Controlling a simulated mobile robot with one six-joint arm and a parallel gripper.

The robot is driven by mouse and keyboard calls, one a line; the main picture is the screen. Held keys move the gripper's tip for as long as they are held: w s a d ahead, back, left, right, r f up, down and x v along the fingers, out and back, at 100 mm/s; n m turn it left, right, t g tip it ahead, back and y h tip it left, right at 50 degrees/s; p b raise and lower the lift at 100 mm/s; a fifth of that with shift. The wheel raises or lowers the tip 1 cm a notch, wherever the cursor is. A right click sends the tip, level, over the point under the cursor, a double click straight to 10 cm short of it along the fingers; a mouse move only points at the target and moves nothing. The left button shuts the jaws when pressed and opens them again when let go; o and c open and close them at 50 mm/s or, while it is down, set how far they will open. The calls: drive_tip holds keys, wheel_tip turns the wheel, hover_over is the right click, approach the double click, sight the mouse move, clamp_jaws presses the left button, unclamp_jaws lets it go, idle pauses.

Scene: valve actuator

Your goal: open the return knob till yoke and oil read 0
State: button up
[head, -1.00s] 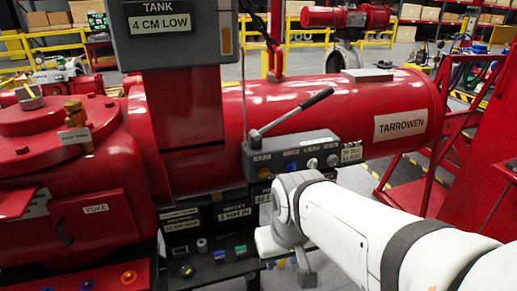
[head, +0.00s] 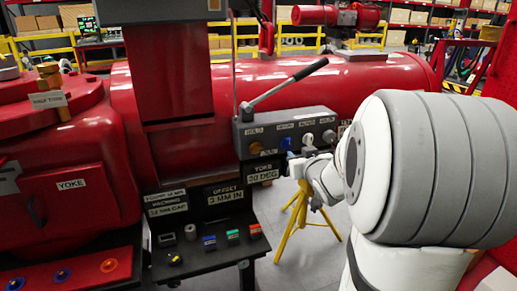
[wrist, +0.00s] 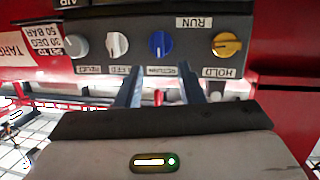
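The blue return knob (wrist: 161,44) sits on the grey control panel (wrist: 85,22), which appears upside down in the wrist view. In the head view the blue knob (head: 286,143) is second from the left. My gripper (wrist: 160,80) is open. Its two fingers point at the panel, one on each side of the return knob's line, with nothing between them. I cannot tell whether they touch the knob. In the head view my gripper (head: 299,168) is just below the panel, partly hidden by my arm. I cannot make out an oil reading.
A yellow hold/run knob (wrist: 227,45) and a white knob (wrist: 117,44) flank the return knob closely. A grey lever (head: 290,83) rises from the panel. A dark shelf (head: 205,255) with small coloured blocks is below. A yellow stand (head: 299,210) stands behind.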

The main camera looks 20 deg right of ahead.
sight(289, 143)
drive_tip(key=w+t, duration=0.1)
drive_tip(key=w, duration=0.2)
drive_tip(key=w+d+f+y+b, duration=0.1)
drive_tip(key=w, duration=0.2)
drive_tip(key=w+n+t+y+b, duration=0.1)
drive_tip(key=w, duration=0.2)
drive_tip(key=shift+d+f+t, duration=0.2)
drive_tip(key=shift+t, duration=0.1)
drive_tip(key=shift+c, duration=0.2)
clamp_jaws()
